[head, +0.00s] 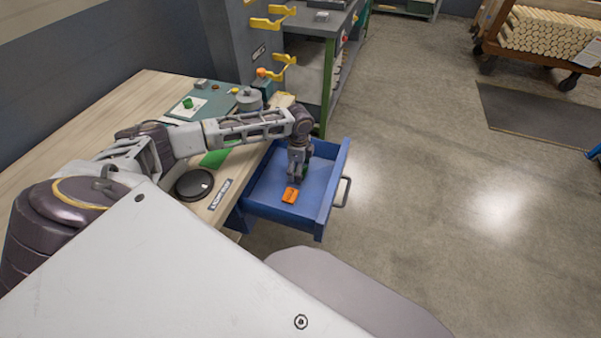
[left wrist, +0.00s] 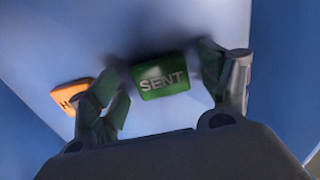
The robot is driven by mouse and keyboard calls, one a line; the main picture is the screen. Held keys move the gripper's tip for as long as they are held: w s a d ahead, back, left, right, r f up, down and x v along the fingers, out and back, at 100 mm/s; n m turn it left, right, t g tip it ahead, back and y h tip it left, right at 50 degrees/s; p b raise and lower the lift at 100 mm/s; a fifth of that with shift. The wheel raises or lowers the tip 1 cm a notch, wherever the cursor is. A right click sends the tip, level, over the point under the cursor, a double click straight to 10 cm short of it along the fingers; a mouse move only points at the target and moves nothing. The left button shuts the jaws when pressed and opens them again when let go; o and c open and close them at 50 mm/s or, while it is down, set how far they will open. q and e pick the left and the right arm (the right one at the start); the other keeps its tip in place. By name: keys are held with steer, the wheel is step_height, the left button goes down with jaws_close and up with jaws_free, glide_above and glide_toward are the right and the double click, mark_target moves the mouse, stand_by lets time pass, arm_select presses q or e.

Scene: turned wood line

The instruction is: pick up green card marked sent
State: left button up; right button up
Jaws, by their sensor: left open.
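The green card marked SENT (left wrist: 163,80) lies on the floor of the open blue drawer (head: 328,202), seen in the left wrist view. My left gripper (head: 294,179) reaches down into the drawer. In the left wrist view its two fingers (left wrist: 161,76) are spread, one on each side of the green card, with visible gaps and no grip on it. In the head view the gripper hides the green card. My right gripper is not in view.
An orange card (head: 290,195) lies in the drawer beside my left gripper; it also shows in the left wrist view (left wrist: 71,96). The drawer walls surround the gripper. A black round dish (head: 194,184) and a green piece (head: 214,158) are on the wooden bench (head: 142,98).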

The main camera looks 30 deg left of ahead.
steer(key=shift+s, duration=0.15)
arm_select(q)
steer(key=c, duration=0.9)
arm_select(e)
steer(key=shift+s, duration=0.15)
arm_select(q)
steer(key=shift+o, duration=0.2)
steer(key=shift+r, duration=0.85)
step_height(320, 180, up, 7)
steer(key=shift+f+p, duration=0.1)
steer(key=shift+p, duration=0.5)
steer(key=shift+r, duration=0.8)
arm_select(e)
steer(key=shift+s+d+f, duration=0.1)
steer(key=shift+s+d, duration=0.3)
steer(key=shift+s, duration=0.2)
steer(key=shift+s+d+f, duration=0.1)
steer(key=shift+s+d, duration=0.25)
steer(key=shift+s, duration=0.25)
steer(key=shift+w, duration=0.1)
